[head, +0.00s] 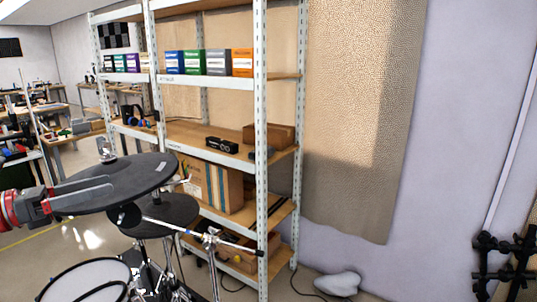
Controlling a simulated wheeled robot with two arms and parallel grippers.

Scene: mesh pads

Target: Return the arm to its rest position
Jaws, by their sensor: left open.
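My left gripper (100,191) comes in from the left edge, with a red joint and dark grey fingers. It is open and I see nothing held in it. Its fingers overlap the left part of a dark round cymbal pad (135,175) in the picture. I cannot tell whether they touch it.
A second dark pad (172,214) sits below on chrome stands, and a white mesh drum pad (85,284) is at the bottom left. A metal shelf (262,165) with boxes stands behind. A light-coloured lump (338,284) lies on the floor by the wall.

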